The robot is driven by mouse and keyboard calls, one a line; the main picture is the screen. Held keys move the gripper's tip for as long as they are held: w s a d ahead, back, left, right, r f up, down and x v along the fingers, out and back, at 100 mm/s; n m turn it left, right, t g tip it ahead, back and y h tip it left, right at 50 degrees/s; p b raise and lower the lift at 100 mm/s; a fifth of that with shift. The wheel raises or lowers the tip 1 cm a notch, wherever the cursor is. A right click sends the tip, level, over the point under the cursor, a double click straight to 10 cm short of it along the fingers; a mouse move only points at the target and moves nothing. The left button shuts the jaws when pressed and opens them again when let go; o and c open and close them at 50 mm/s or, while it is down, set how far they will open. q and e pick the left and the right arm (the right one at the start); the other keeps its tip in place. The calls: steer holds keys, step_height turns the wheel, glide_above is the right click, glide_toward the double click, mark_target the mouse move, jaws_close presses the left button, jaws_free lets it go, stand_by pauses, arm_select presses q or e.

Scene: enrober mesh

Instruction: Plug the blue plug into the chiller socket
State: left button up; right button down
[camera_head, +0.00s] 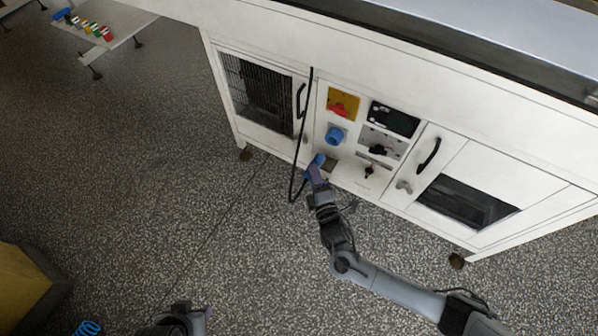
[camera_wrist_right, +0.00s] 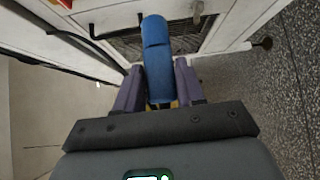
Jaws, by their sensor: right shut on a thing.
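The blue plug (camera_wrist_right: 156,50) is between the fingers of my right gripper (camera_wrist_right: 158,88) in the right wrist view, and the gripper is shut on it. In the head view the blue plug (camera_head: 317,161) shows at the tip of my right gripper (camera_head: 316,176), in front of the lower part of the white cabinet. A black cable hangs in a loop beside it. The blue chiller socket (camera_head: 335,135) is on the cabinet front, above and a little right of the plug, apart from it. My left gripper (camera_head: 182,318) shows only in part at the bottom edge; its fingers are unclear.
A yellow panel with a red switch (camera_head: 342,104) is above the socket. A dark display (camera_head: 393,118) is to its right. Doors with black handles (camera_head: 429,154) flank the panel. A low table (camera_head: 110,40) stands far left. The speckled floor is mostly clear.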

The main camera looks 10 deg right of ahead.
mark_target(319, 159)
steer(key=shift+f+t, duration=0.1)
steer(key=shift+t, duration=0.2)
steer(key=shift+s, duration=0.15)
steer(key=w+d, duration=0.4)
steer(key=shift+w, duration=0.15)
stand_by(0.8)
stand_by(1.1)
